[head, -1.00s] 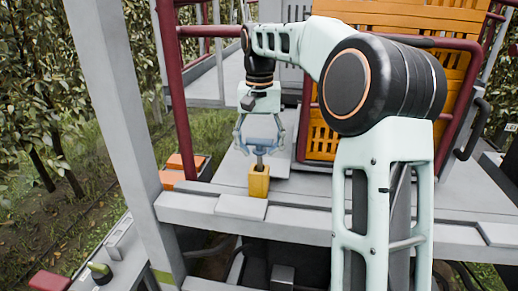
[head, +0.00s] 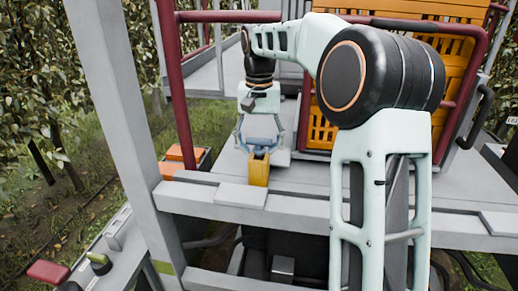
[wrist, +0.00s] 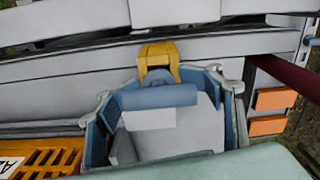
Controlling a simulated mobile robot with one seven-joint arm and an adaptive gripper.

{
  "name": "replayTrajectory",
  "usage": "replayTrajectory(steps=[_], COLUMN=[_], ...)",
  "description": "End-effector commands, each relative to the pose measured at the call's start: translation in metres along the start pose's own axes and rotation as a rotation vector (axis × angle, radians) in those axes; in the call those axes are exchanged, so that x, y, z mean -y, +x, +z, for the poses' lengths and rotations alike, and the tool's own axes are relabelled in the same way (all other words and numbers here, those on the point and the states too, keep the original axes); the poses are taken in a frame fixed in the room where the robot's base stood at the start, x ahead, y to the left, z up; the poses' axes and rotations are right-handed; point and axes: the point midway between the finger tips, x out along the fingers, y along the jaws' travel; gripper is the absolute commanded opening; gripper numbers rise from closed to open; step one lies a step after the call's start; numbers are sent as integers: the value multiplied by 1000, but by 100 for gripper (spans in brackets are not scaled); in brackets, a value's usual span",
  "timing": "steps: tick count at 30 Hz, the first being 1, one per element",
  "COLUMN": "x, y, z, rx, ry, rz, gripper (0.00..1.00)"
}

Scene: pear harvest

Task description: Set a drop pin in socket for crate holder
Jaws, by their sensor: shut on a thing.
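The yellow socket (head: 259,174) stands on the grey deck edge in the head view. It also shows as a yellow bracket at the top of the wrist view (wrist: 157,50). My gripper (head: 259,146) is directly above it, pointing down, shut on the drop pin. The pin's blue-grey crosspiece (wrist: 158,97) lies between the fingers in the wrist view, beside the bracket's opening. In the head view the pin's shaft is hidden at the socket's top, and the fingertips are close to the socket. I cannot tell how deep the pin sits.
A dark red rail post (head: 174,90) stands left of my gripper. An orange slatted crate (head: 420,65) is behind red rails at the right. Smaller orange crates (head: 186,153) lie beyond the deck at the left. The grey deck (head: 330,182) around the socket is mostly clear.

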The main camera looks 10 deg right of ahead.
Motion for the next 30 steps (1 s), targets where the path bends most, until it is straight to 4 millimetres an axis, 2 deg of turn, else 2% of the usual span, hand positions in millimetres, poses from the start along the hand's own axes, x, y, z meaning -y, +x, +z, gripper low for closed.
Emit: replayTrajectory(steps=[5,6,12,19,24,30], x=[0,0,0,0,0,0], y=[0,0,0,0,0,0], z=[0,0,0,0,0,0], rx=[-1,-1,-1,-1,0,0], ry=[0,0,0,0,0,0], rz=[0,0,0,0,0,0], gripper=[28,59,81,83,100,100])
